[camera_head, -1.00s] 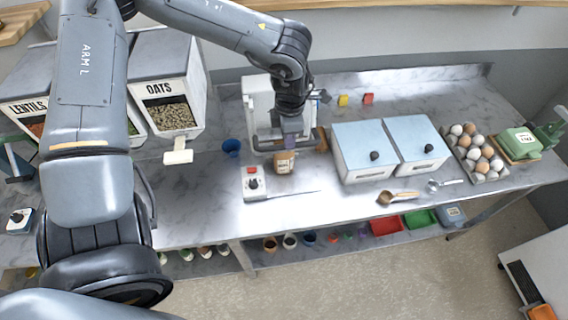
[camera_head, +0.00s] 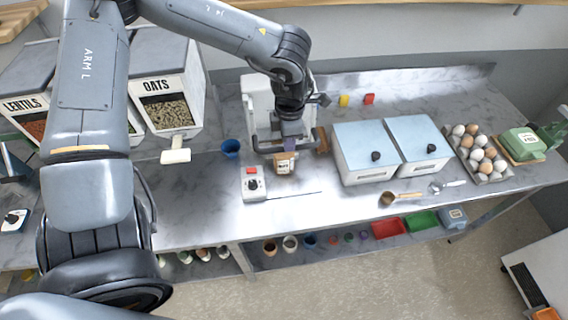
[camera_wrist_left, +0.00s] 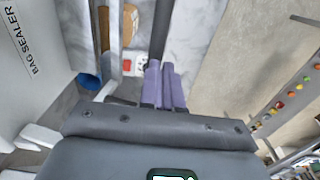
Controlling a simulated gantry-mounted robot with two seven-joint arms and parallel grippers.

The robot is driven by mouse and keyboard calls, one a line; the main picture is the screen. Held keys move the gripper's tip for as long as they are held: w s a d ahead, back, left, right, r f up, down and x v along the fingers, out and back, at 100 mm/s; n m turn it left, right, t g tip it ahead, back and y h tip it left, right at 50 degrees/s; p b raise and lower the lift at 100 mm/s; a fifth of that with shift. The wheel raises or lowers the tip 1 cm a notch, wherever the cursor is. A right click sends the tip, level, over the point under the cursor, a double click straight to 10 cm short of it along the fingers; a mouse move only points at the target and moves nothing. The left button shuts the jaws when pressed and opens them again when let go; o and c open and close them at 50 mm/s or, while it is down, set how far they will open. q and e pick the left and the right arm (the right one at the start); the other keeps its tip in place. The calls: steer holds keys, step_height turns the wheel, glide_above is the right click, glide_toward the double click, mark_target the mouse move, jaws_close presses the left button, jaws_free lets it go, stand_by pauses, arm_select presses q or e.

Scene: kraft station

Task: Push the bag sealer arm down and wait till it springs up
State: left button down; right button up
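The bag sealer (camera_head: 258,98) is a white machine at the back of the steel table; its lettered side (camera_wrist_left: 30,55) fills the left of the left wrist view. Its grey arm bar (camera_head: 264,150) runs across its front, and shows as a long bar (camera_wrist_left: 113,40) in the wrist view. A small brown bag (camera_head: 284,168) with a label stands at the bar's front. My left gripper (camera_wrist_left: 166,72) has its purple fingers together with nothing between them. In the head view it (camera_head: 289,143) is over the bar's right part; I cannot tell whether it touches.
A control box with a red button (camera_head: 254,186) sits in front of the sealer, and a blue cup (camera_head: 231,149) to its left. Two blue-lidded bins (camera_head: 364,148) stand to the right. The oats dispenser (camera_head: 168,95) stands left. The table's front middle is mostly clear.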

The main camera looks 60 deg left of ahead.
arm_select(q)
steer(key=shift+f+b, duration=0.45)
steer(key=shift+f, duration=0.3)
steer(key=shift+r+p, duration=0.35)
step_height(320, 180, up, 11)
steer(key=p, duration=0.8)
steer(key=shift+r, duration=0.2)
